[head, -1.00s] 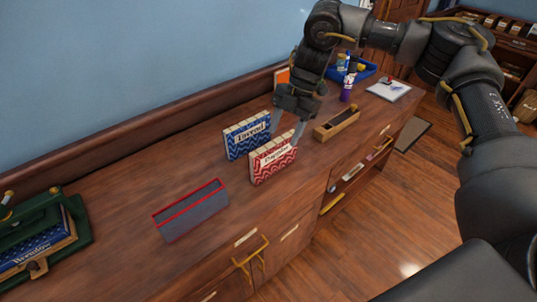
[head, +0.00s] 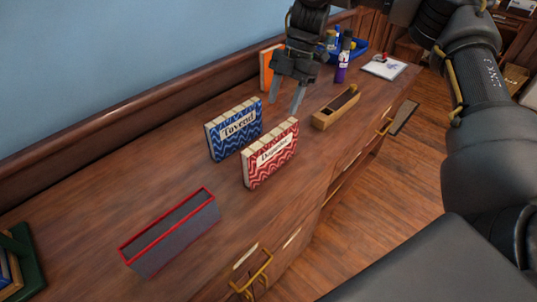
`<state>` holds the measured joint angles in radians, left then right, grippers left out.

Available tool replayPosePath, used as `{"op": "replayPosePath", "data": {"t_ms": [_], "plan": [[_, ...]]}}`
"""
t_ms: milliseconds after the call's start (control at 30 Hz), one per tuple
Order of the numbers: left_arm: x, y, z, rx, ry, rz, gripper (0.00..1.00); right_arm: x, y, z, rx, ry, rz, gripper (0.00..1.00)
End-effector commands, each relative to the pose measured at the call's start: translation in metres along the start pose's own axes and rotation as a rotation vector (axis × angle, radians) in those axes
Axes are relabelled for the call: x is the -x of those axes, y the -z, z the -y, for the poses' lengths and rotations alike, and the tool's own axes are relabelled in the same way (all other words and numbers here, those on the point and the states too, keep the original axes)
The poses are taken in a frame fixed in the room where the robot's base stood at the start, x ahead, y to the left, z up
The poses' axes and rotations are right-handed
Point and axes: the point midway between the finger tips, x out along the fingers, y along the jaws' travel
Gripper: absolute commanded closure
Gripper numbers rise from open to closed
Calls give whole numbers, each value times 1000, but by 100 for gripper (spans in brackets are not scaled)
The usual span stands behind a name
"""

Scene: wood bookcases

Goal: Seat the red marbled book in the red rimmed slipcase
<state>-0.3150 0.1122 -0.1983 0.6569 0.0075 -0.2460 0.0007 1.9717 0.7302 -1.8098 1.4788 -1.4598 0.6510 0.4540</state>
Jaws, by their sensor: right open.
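The red marbled book (head: 270,158) stands upright on the wooden counter, its white label facing the front. The red rimmed slipcase (head: 172,236) is a grey box with a red edge, lying on the counter to the left and nearer, its open side facing up. My right gripper (head: 286,98) is open and empty, its two fingers pointing down above and behind the red book, apart from it. My left gripper is not in view.
A blue marbled book (head: 234,130) stands just behind and left of the red one. A wooden tray (head: 336,108) lies to the right, with a purple bottle (head: 341,70) and a clipboard (head: 385,66) beyond. A green stand (head: 24,262) is at the left edge. Bare counter surrounds the slipcase.

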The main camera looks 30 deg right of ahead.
Motion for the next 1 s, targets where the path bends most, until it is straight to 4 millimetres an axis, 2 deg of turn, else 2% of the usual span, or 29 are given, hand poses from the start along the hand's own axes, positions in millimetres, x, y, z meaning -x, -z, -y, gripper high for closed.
{"op": "replayPosePath", "data": {"t_ms": [167, 400, 700, 1000], "plan": [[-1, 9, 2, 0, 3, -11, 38, -17, 3, -3, 9, 7, -1, 47], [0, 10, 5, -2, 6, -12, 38, -50, 4, -3, 9, 6, 0, 47], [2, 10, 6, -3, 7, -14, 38, -62, 3, -2, 7, 4, 0, 47], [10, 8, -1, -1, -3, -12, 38, -102, 4, 0, 5, 3, 0, 47]]}}
